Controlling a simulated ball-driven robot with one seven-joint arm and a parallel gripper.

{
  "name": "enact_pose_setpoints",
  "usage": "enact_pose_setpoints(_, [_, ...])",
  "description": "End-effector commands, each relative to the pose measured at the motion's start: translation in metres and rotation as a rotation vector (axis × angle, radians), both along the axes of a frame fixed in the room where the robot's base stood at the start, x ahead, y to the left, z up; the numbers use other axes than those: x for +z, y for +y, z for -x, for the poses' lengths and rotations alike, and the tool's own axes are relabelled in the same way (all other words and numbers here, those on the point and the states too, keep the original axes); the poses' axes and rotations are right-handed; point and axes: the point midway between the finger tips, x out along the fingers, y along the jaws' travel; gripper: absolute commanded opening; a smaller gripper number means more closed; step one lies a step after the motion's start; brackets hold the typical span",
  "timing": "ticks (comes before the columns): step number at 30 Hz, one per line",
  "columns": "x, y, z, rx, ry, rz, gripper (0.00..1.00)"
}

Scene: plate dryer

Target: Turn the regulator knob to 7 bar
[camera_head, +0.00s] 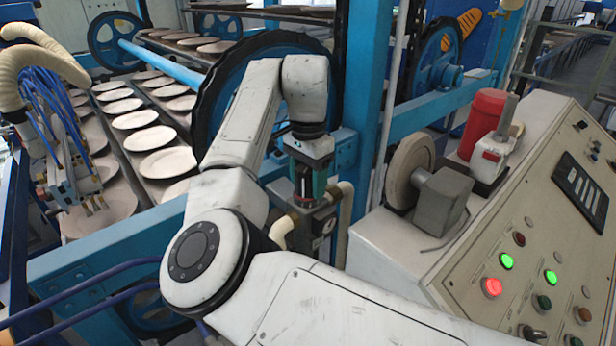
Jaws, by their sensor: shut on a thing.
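My gripper (308,196) points down at the pressure regulator (309,214) on the blue machine frame, near the middle of the picture. Its jaws are shut on the regulator knob, which is mostly hidden between the teal-and-dark fingers. The small round pressure gauge (327,225) faces the camera just below the gripper. Its needle and scale are too small to read.
A blue post (366,100) stands close to the right of the gripper. A large black-rimmed wheel (222,85) is behind my arm. A control panel (535,235) with lit buttons fills the right. Plates (168,162) lie on racks at left.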

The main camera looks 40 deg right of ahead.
Motion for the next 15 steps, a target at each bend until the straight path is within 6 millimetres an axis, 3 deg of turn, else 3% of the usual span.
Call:
enact_pose_setpoints(8, [0.0008, -0.0003, -0.0006, 0.0, -0.003, 0.002, 0.28])
enact_pose_setpoints(9, [0.0008, -0.0003, -0.0006, 0.0, -0.003, 0.002, 0.6])
enact_pose_setpoints(15, [0.0005, -0.0002, -0.0004, 0.0, -0.002, 0.001, 0.79])
